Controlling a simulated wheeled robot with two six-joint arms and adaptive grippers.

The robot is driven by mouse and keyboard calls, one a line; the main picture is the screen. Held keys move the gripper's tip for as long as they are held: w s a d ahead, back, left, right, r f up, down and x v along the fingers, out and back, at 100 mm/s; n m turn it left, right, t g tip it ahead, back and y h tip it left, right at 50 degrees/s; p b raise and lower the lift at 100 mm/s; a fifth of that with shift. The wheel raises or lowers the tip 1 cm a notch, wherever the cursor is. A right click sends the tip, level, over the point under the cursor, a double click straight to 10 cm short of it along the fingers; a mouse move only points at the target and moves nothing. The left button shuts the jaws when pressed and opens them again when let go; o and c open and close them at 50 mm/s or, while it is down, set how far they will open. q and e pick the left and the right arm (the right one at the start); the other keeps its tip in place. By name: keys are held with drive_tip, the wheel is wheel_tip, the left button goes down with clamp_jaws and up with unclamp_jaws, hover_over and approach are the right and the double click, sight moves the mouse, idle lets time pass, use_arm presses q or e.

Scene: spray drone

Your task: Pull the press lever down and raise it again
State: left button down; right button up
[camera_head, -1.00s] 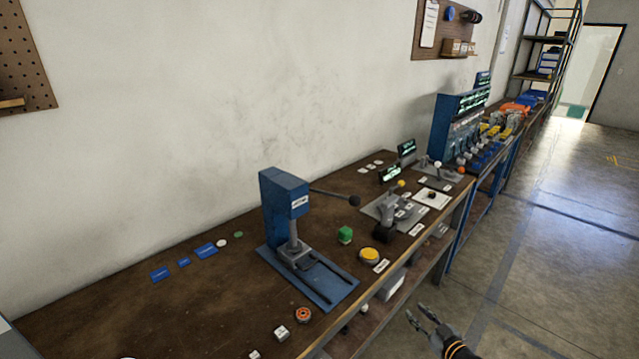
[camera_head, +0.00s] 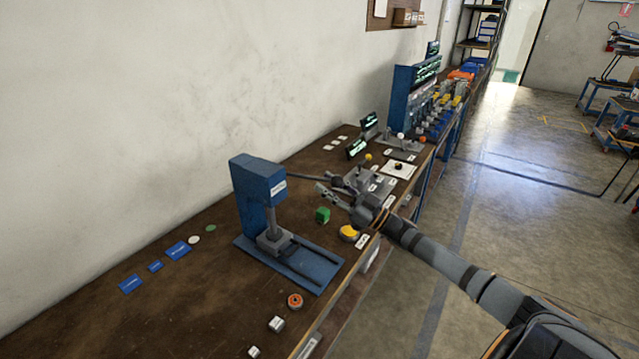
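The blue press (camera_head: 258,190) stands on its blue base plate on the bench. Its dark lever (camera_head: 303,179) sticks out to the right from the upper part, close to level and sloping slightly down. My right gripper (camera_head: 322,194) is at the outer end of the lever, its fingers apart and pointing left. The lever's ball knob is hidden or merges with the gripper, and I cannot tell whether the fingers touch it. My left gripper is not in view.
A grey joystick unit (camera_head: 362,181) is close behind my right gripper. Blue cards (camera_head: 178,250) lie left of the press.

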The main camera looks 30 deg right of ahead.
sight(306, 178)
drive_tip(key=shift+x, duration=1.45)
clamp_jaws()
